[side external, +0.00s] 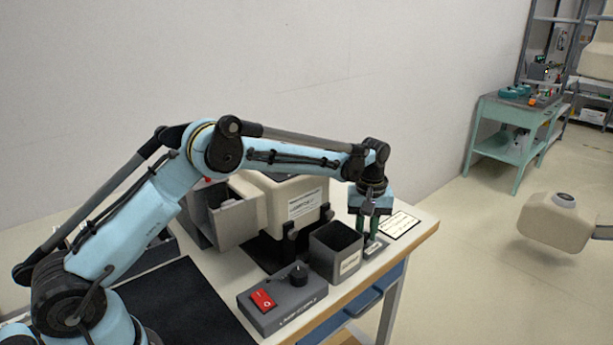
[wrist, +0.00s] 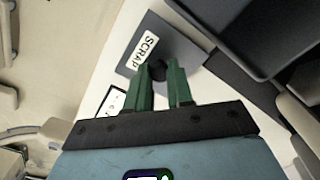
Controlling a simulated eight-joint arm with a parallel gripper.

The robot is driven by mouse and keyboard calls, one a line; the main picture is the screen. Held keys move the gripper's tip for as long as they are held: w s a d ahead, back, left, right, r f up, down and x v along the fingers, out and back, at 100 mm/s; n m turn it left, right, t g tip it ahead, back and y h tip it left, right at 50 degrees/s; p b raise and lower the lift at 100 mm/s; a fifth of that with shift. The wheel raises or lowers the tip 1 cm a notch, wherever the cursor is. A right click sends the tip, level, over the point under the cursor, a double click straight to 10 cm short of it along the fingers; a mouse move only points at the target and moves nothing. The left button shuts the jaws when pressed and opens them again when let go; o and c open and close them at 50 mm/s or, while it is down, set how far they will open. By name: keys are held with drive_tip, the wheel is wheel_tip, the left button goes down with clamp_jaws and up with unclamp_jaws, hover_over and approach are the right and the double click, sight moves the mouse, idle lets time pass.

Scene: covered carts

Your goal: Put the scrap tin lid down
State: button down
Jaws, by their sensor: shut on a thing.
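The scrap tin lid (wrist: 145,42) is a flat grey plate with a white SCRAP label and a dark knob. My gripper (wrist: 160,80) has its green fingers shut on the knob. In the side view my gripper (side external: 371,238) points down near the table's right end, with the lid (side external: 376,249) beneath it. The lid is at or just above the tabletop; I cannot tell if it touches. The open grey tin (side external: 335,253), with a pale label, stands uncovered just left of the lid. Its dark opening shows in the wrist view (wrist: 255,35).
A printed white card (side external: 400,225) lies on the table (side external: 415,243) behind the lid. A grey box with a red switch (side external: 285,300) sits at the front. A cream machine (side external: 297,203) stands behind the tin. The table's right edge is close to the lid.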

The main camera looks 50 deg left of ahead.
sight(366, 234)
drive_tip(key=shift+f, duration=0.3)
drive_tip(key=c, duration=1)
unclamp_jaws()
drive_tip(key=shift+r, duration=0.2)
wheel_tip(366, 234, up, 12)
